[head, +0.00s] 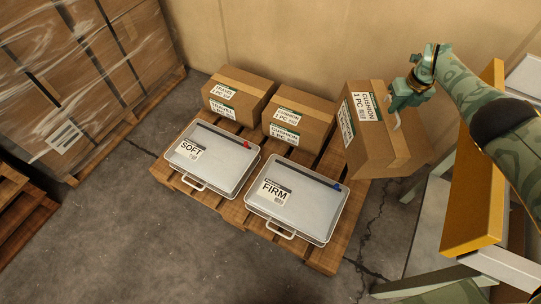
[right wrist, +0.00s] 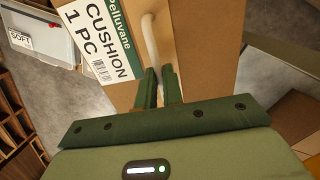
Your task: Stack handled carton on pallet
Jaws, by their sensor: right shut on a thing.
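My right gripper (head: 408,95) is shut on the white handle of a brown handled carton (head: 370,145) labelled CUSHION 1 PC. The carton is held tilted at the back right of the pallet (head: 340,240), overlapping its corner in the head view; its gap to the pallet is unclear. In the right wrist view the fingers (right wrist: 159,88) close on the handle (right wrist: 149,38) beside the carton's label (right wrist: 98,40). Two similar cartons, left (head: 232,98) and middle (head: 297,116), sit along the pallet's back. My left gripper is not in view.
Two clear lidded cases, SOFT (head: 215,170) and FIRM (head: 300,212), lie on the pallet's front. Wrapped cartons (head: 80,75) stand at the left on another pallet. A yellow-edged structure (head: 478,190) stands close at the right. Front floor is clear.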

